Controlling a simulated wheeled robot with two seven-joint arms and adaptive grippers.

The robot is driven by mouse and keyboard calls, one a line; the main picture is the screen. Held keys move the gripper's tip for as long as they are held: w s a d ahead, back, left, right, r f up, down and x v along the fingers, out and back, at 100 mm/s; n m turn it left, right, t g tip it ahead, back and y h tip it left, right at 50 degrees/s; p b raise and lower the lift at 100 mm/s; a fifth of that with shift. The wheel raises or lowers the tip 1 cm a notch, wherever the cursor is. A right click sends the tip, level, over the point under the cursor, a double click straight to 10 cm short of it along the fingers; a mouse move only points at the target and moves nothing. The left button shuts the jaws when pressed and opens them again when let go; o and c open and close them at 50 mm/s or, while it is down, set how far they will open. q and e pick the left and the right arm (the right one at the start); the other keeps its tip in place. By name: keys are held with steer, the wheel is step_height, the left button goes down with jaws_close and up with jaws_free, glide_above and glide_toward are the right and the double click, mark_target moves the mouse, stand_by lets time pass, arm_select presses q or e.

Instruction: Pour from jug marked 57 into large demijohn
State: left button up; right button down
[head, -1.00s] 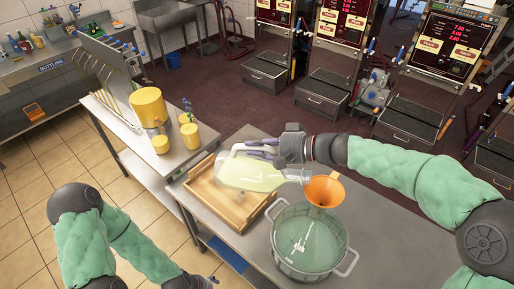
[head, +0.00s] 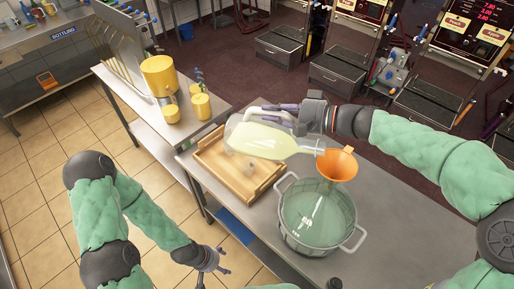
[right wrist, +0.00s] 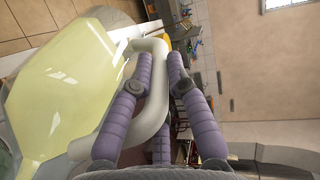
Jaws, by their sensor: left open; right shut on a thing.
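A clear jug (head: 262,137) with pale yellow liquid lies nearly on its side in the air, above a wooden tray. My right gripper (head: 284,112) is shut on its white handle; the right wrist view shows the fingers (right wrist: 158,65) around the handle (right wrist: 150,118) beside the jug body (right wrist: 60,90). No number is legible. The jug's mouth is close to the rim of an orange funnel (head: 337,165). The funnel stands over the large demijohn (head: 318,218), which is in a two-handled basket. I cannot tell whether liquid is flowing. My left gripper (head: 219,262) is open and empty, low, beside the table.
The wooden tray (head: 212,160) is on the grey table (head: 385,205), left of the demijohn. Several yellow containers (head: 158,75) stand on a side table at the left. The table right of the demijohn is clear under my right arm. Dispensing machines (head: 345,70) stand behind.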

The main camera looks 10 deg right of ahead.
steer(key=shift+r, duration=0.25)
steer(key=shift+s+d+r+t+y+b, duration=0.15)
steer(key=shift+d+r+t+y+b, duration=0.25)
steer(key=shift+b, duration=0.85)
steer(key=shift+r, duration=0.2)
steer(key=shift+s, duration=0.1)
steer(key=shift+s+d+r+y+b, duration=0.15)
steer(key=shift+d+r+y+b, duration=0.2)
steer(key=shift+b, duration=0.85)
steer(key=shift+d+r+b, duration=0.1)
steer(key=shift+r+b, duration=0.1)
steer(key=shift+b, duration=0.1)
